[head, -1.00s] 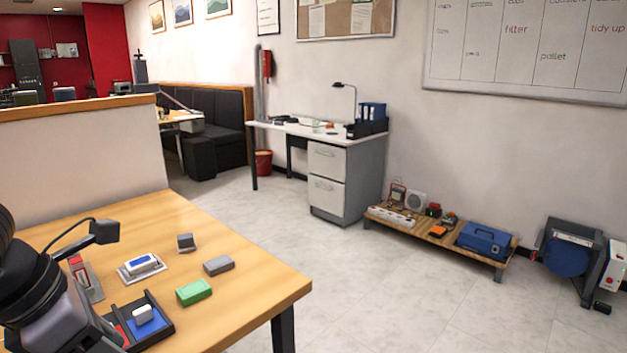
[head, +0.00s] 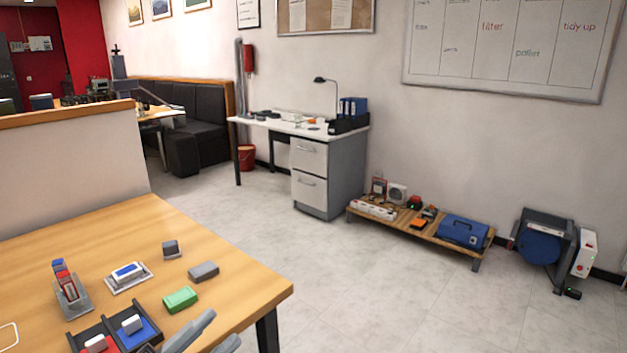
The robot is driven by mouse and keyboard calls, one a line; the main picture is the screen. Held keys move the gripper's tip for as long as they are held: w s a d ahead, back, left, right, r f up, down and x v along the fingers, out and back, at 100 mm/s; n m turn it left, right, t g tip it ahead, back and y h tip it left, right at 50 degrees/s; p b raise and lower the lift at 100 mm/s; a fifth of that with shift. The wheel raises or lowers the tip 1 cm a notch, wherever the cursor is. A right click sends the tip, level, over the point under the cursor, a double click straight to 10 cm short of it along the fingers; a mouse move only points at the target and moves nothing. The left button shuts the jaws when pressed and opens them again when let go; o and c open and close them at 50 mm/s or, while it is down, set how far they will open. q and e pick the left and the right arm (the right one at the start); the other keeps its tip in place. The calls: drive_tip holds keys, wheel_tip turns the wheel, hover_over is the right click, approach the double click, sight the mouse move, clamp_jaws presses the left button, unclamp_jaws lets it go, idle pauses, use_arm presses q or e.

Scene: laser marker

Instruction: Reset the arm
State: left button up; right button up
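The rest of that arm is cut off by the frame. The laser marker is not clearly identifiable in this view.
The wooden table (head: 232,262) carries a black tray (head: 93,333) with red and blue compartments holding small white-topped blocks. A green block (head: 180,299), grey blocks and a red-and-blue item in a metal stand (head: 67,287) are nearby.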

use_arm(q)
drive_tip(key=s+a+f+n+y+p, duration=0.1)
drive_tip(key=a+f+n+y, duration=0.2)
drive_tip(key=f+n+y, duration=0.4)
drive_tip(key=s+a+f+n+y+p, duration=0.1)
drive_tip(key=a+f+n+y, duration=0.2)
drive_tip(key=f+n+y, duration=0.5)
drive_tip(key=s+a+f+n+g, duration=0.1)
drive_tip(key=s+f+n+g, duration=0.2)
drive_tip(key=s+f, duration=0.7)
wheel_tip(320, 180, down, 4)
drive_tip(key=shift+r+n+g+h, duration=0.2)
drive_tip(key=shift+n+g+h, duration=0.1)
drive_tip(key=shift+g, duration=0.7)
drive_tip(key=shift+w, duration=0.1)
